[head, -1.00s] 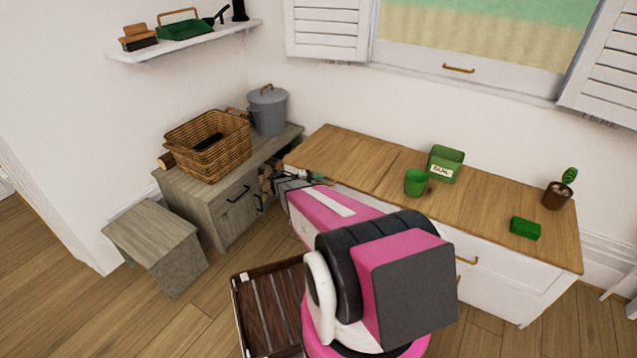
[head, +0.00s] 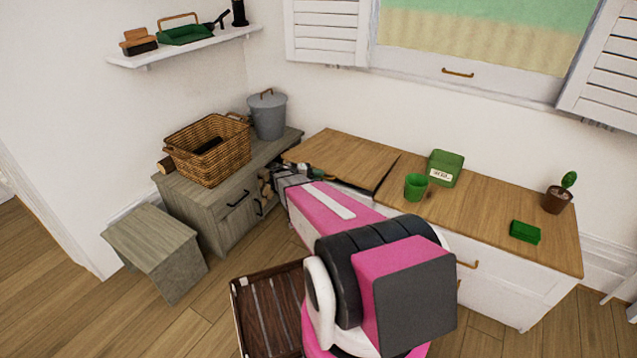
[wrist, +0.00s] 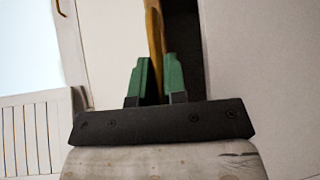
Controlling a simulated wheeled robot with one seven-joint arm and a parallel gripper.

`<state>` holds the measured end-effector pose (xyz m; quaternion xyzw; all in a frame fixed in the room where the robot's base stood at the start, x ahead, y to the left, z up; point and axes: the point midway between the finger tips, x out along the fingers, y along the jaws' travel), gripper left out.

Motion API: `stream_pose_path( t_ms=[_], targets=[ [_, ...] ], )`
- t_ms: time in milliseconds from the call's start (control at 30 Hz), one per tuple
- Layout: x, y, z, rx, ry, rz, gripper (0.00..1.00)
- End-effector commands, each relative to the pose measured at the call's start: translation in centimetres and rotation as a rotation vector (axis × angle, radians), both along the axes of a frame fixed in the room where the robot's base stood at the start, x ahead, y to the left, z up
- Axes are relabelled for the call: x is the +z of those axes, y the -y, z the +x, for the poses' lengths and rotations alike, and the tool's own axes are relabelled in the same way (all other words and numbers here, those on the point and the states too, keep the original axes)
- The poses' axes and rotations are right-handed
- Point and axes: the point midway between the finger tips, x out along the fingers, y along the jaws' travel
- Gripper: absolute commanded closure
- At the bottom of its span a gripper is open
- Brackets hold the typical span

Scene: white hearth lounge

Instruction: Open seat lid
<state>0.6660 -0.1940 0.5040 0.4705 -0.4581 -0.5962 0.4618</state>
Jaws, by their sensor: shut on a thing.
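The seat lid (head: 345,155) is the left wooden section of the long bench top under the window. Its front edge is raised a little, and a dark gap shows beneath its right side. My gripper (head: 318,172) is at the lid's front edge, partly hidden by my arm in the head view. In the wrist view, my green fingertips (wrist: 160,80) are shut on the thin wooden edge of the lid (wrist: 153,35), with a dark opening just right of it.
A green cup (head: 415,187) and a green box (head: 446,168) stand right of the lid seam. A potted cactus (head: 558,196) and green block (head: 525,231) are farther right. A grey cabinet with a wicker basket (head: 208,155) and bucket (head: 268,117) stands left. A slatted crate (head: 268,310) lies on the floor.

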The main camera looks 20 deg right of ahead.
Motion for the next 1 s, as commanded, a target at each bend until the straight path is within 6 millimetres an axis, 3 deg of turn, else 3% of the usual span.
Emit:
stream_pose_path(
  t_ms=[200,233,300,667,1000],
  targets=[
    [0.0,-0.1,0.0,0.000,0.000,-0.001,1.00],
    [0.0,-0.1,0.0,0.000,0.000,-0.001,0.84],
    [0.0,-0.1,0.0,0.000,0.000,0.000,0.62],
    [0.0,-0.4,0.1,0.000,0.000,0.000,0.62],
    [0.8,-5.8,0.8,0.003,0.000,0.000,0.62]
  ],
)
